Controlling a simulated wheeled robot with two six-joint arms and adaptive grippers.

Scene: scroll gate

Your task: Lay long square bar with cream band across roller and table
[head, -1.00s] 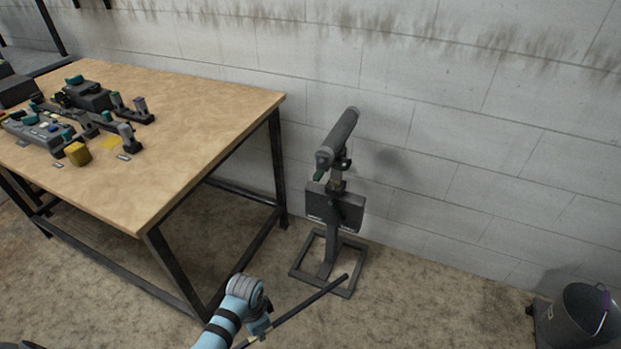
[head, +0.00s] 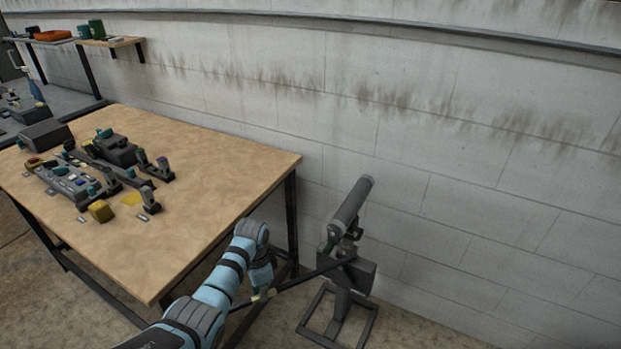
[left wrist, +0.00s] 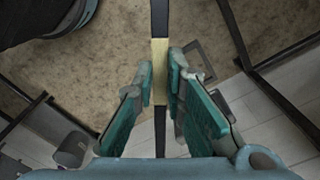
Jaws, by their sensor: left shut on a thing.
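The long dark square bar (head: 300,280) is held by my left gripper (head: 263,294), which is shut on it at the cream band. In the left wrist view the cream band (left wrist: 159,68) lies between the teal fingers (left wrist: 160,92), and the dark bar runs on past both sides. In the head view the bar's far end is close to the stand, below the roller; I cannot tell whether they touch. The grey roller (head: 351,203) sits tilted in view on its stand (head: 347,275) beside the table. The wooden table (head: 225,175) is left of the roller. My right gripper is not in view.
A block wall (head: 450,180) stands close behind the table and roller. A shelf (head: 112,42) hangs at the back left.

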